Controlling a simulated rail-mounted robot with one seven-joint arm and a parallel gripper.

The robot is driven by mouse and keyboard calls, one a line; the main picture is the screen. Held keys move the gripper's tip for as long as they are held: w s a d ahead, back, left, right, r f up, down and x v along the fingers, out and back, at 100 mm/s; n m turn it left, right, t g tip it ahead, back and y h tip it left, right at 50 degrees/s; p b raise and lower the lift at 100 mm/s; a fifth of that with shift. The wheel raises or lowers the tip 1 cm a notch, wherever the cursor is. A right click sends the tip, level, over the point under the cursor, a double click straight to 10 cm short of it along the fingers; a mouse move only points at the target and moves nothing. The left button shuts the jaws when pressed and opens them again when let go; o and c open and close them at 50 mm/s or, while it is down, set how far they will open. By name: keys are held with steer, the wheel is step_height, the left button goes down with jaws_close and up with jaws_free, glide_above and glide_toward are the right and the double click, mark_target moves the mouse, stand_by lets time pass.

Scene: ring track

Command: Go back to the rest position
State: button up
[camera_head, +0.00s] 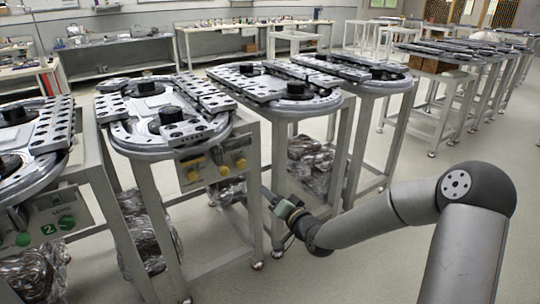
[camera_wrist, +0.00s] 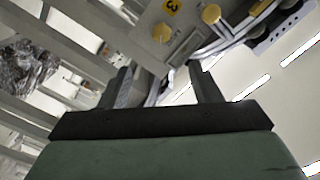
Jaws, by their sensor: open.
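My gripper (camera_head: 268,197) is at the end of my grey arm, low in front of the ring-track tables in the head view. It points left toward the panel (camera_head: 212,163) with yellow knobs on the second table from the left. In the wrist view my gripper (camera_wrist: 165,85) shows two dark fingers spread apart, with nothing between them. The panel (camera_wrist: 165,35) with gold knobs and a "3" label is beyond the fingertips there. The gap between fingers and panel is hard to judge.
Ring-track tables (camera_head: 165,115) stand in a row from the left to the middle. Wrapped bundles (camera_head: 150,235) lie under the tables. Open floor (camera_head: 350,255) lies in front at the right.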

steer(key=s+d+r+n+g+h+p, duration=0.1)
steer(key=s+d+r+g+h+p, duration=0.2)
steer(key=s, duration=0.9)
steer(key=s+d+r+n+g+h+p, duration=0.1)
steer(key=s+d+r+g+h+p, duration=0.2)
steer(key=s+r+p, duration=0.7)
steer(key=s+d+r+n+g+h+p, duration=0.1)
steer(key=s+d+r+g+h+p, duration=0.2)
steer(key=s, duration=1.2)
step_height(320, 180, up, 6)
steer(key=d+g+p, duration=0.2)
steer(key=g+p, duration=0.2)
steer(key=g, duration=0.1)
steer(key=shift+d+f+g, duration=0.25)
steer(key=shift+d+g, duration=0.05)
steer(key=shift+d, duration=0.1)
